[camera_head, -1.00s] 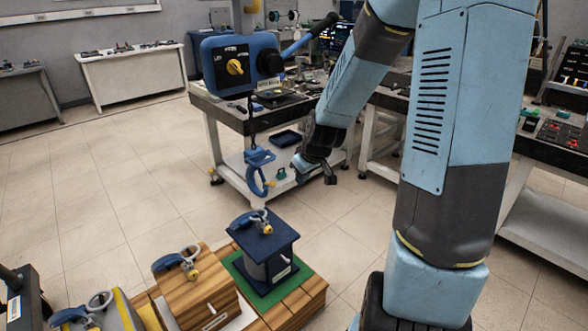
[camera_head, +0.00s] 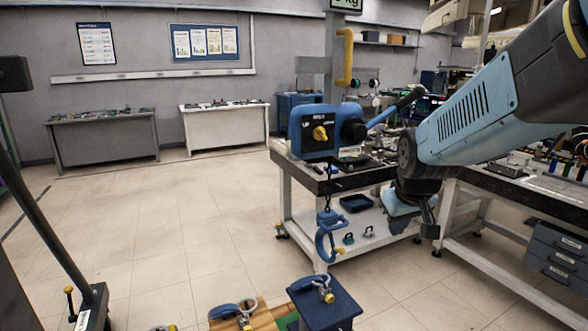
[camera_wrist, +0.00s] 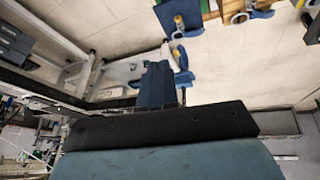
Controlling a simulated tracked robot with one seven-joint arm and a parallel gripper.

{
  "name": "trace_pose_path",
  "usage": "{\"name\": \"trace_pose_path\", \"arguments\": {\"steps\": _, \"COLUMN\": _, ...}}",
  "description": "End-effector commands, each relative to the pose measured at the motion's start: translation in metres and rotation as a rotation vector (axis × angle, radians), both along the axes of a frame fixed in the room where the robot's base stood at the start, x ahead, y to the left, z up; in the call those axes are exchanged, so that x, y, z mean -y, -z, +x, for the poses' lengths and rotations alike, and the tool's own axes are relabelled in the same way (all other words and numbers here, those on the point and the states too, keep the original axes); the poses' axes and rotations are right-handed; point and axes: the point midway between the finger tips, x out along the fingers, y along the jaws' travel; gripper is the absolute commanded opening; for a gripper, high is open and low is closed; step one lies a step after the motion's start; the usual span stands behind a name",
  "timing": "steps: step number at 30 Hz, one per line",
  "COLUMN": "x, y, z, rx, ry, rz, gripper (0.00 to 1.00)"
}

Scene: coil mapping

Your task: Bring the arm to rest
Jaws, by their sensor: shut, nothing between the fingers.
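My blue and dark grey arm (camera_head: 470,120) reaches in from the upper right of the head view, its last part bent downward. My gripper (camera_head: 430,228) hangs at the arm's end in front of the bench, small and dark in this view. It is shut and holds nothing. To its left, a blue hook (camera_head: 328,236) hangs from the hoist box (camera_head: 322,131), apart from my gripper. In the wrist view, my own dark and blue hand parts fill the lower middle.
A dark-topped workbench (camera_head: 305,182) stands behind the hook and gripper. A blue-topped block with a shackle (camera_head: 325,300) and a wooden block (camera_head: 258,318) stand at the bottom. A post on a base (camera_head: 92,308) is at left. The floor (camera_head: 170,235) between is clear.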

Motion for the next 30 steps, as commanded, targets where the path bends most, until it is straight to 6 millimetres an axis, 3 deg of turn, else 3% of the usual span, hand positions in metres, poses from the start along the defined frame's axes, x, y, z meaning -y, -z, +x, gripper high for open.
{"name": "trace_pose_path", "arguments": {"steps": 6, "x": 0.001, "y": -0.038, "z": -0.049, "rx": 0.031, "ry": 0.073, "rz": 0.033, "gripper": 0.00}}
{"name": "trace_pose_path", "arguments": {"steps": 15, "x": 0.009, "y": -0.069, "z": -0.111, "rx": 0.053, "ry": 0.161, "rz": 0.106, "gripper": 0.00}}
{"name": "trace_pose_path", "arguments": {"steps": 21, "x": 0.012, "y": -0.075, "z": -0.129, "rx": 0.054, "ry": 0.185, "rz": 0.132, "gripper": 0.00}}
{"name": "trace_pose_path", "arguments": {"steps": 30, "x": 0.013, "y": -0.075, "z": -0.130, "rx": 0.053, "ry": 0.189, "rz": 0.135, "gripper": 0.00}}
